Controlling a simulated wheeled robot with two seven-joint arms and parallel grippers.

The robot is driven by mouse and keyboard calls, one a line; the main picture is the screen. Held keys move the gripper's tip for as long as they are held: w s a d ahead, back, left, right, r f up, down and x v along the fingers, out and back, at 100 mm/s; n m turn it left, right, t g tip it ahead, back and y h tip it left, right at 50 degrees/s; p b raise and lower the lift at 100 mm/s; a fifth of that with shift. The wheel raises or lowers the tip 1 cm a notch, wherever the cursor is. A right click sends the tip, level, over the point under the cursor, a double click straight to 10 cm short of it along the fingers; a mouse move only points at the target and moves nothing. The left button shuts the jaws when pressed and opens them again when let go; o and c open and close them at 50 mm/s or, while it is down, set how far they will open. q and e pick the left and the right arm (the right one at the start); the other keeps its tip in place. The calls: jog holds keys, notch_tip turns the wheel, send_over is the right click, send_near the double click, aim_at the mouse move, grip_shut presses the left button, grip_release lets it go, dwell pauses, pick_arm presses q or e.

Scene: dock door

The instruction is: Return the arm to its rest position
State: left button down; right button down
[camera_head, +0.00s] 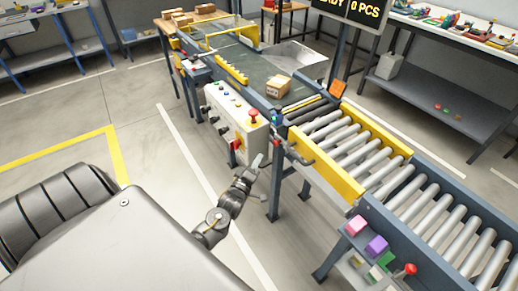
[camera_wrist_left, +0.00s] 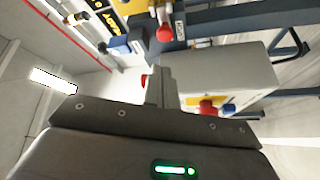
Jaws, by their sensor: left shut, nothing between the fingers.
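My left gripper (camera_head: 257,161) is shut and empty, in front of the white control box (camera_head: 235,122) in the head view. It is close to the box's lower right side; I cannot tell whether it touches. In the left wrist view the shut fingers of my left gripper (camera_wrist_left: 160,80) point up the picture, beside the control box (camera_wrist_left: 240,75). My dark left forearm runs down and left from the gripper. My right gripper is not in view.
A roller conveyor (camera_head: 345,135) with yellow side rails stands to the right, close to the gripper. A carton (camera_head: 278,85) sits on the belt (camera_head: 248,72) behind. The control box carries a red mushroom button (camera_head: 253,114). Grey floor (camera_head: 140,85) to the left is clear.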

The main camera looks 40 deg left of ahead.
pick_arm(q)
jog(key=shift+s+d+f, duration=0.1)
jog(key=shift+s+d, duration=0.05)
jog(key=shift+s, duration=0.3)
dwell(0.3)
jog(key=s+d+f+m+g+h, duration=0.1)
jog(key=s+d+f+m+g, duration=0.25)
jog(key=f, duration=0.65)
jog(key=s+f+m+g, duration=0.3)
jog(key=s+f+m, duration=0.25)
jog(key=f, duration=0.45)
jog(key=s+d+f+m+g+h, duration=0.1)
jog(key=s+f+m+g, duration=0.3)
jog(key=f, duration=0.6)
jog(key=s+d+f+m+g, duration=0.1)
jog(key=s+f, duration=0.3)
jog(key=s, duration=0.7)
jog(key=s+d+f+m+g, duration=0.2)
jog(key=s+f+g, duration=0.2)
jog(key=s, duration=0.7)
jog(key=s+d+f+m+g+h, duration=0.1)
jog(key=s+d+f+g, duration=0.1)
jog(key=s, duration=0.9)
notch_tip(320, 180, down, 3)
jog(key=shift+r+g+p, duration=0.15)
jog(key=shift+g+p, duration=0.3)
